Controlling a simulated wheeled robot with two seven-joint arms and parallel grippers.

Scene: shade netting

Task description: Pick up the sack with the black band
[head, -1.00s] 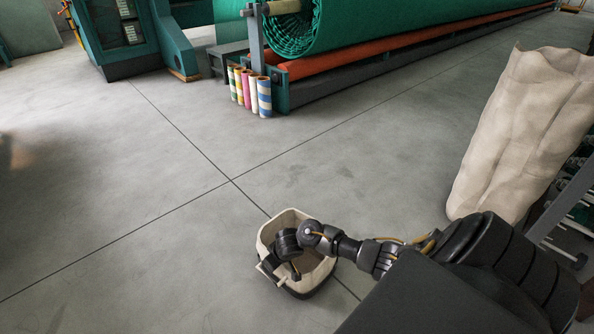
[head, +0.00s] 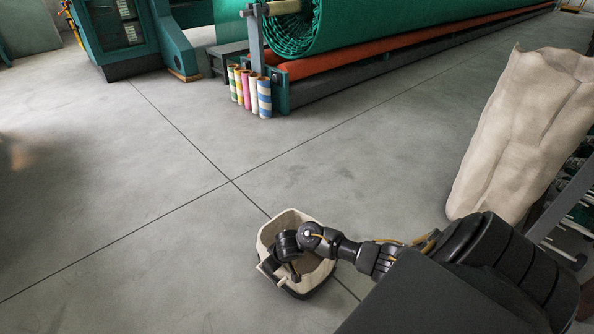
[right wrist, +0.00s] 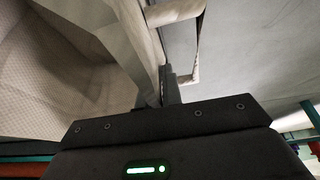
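The open cream sack (head: 318,272) stands on the floor at the lower middle of the head view, with a dark band along its lower edge. A pale handle loop sticks out on its left side. My right gripper (head: 268,266) reaches over the sack to its left wall, by the handle. In the right wrist view, the fingers of my right gripper (right wrist: 167,88) are close together on the sack's wall (right wrist: 142,45). Woven cloth fills the left of that view, and the handle shows beyond the fingers. My left gripper is not in view.
A tall cream sack (head: 520,135) stands at the right beside a metal rack (head: 555,215). Several coloured rolls (head: 250,92) stand by the machine with the green netting roll (head: 345,25). The floor left of and behind the small sack is clear.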

